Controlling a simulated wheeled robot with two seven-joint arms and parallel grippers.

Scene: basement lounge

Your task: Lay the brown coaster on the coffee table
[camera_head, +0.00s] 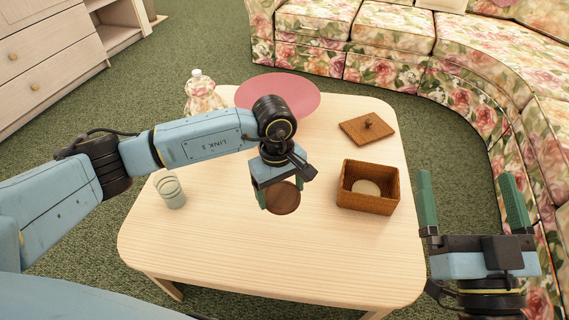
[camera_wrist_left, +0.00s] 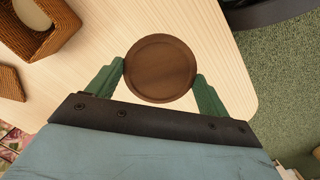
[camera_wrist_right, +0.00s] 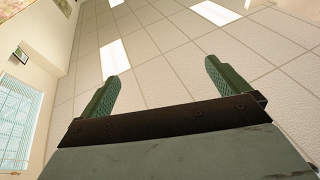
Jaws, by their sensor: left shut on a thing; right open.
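The brown coaster (camera_head: 284,198) is a round, dark wooden disc with a raised rim. My left gripper (camera_head: 279,198) is shut on it, one green finger at each side; the left wrist view shows the coaster (camera_wrist_left: 160,68) between the fingertips (camera_wrist_left: 160,78). The coaster is over the light wooden coffee table (camera_head: 235,265); I cannot tell whether it touches the top. My right gripper (camera_head: 475,205) is open and empty to the right of the table, its fingers pointing up. The right wrist view shows only ceiling between the fingers (camera_wrist_right: 160,85).
An open wicker box (camera_head: 368,202) with a pale round thing inside stands right of the coaster, its lid (camera_head: 367,129) behind it. A pink round mat (camera_head: 300,92), a floral bottle (camera_head: 203,95) and a glass (camera_head: 170,190) are also on the table. The table's front is clear.

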